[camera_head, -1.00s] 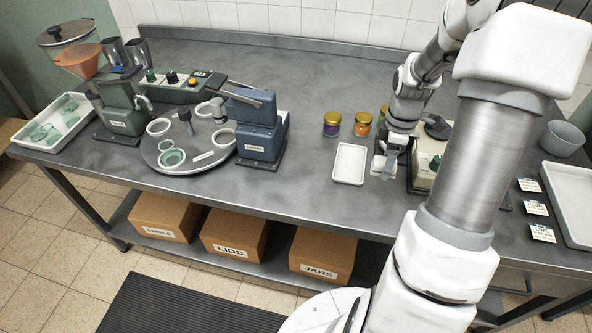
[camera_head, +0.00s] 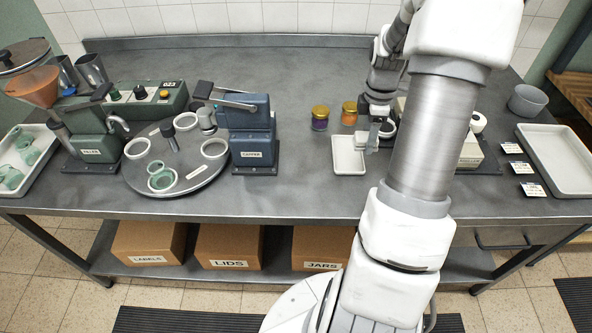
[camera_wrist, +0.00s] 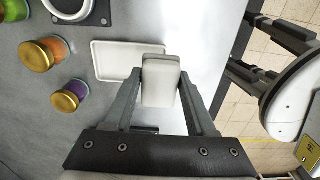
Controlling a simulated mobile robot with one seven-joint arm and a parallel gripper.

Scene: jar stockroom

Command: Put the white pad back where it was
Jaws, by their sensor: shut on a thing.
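A white pad (camera_wrist: 161,82) with rounded corners is held between the two fingers of my gripper (camera_wrist: 160,90) in the wrist view. The gripper is shut on it. A shallow white tray (camera_wrist: 104,62) lies on the bench just beyond the pad, and the pad covers part of the tray's edge in that view. In the head view my gripper (camera_head: 370,137) is at the right edge of the small white tray (camera_head: 348,157), which looks empty. The pad's height above the bench is hard to tell.
Purple (camera_head: 320,118) and orange (camera_head: 349,114) jars stand behind the tray. A pale machine (camera_head: 470,152) is right of my arm. The blue capper (camera_head: 250,135) and round turntable (camera_head: 178,178) are left. Bench between capper and tray is clear.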

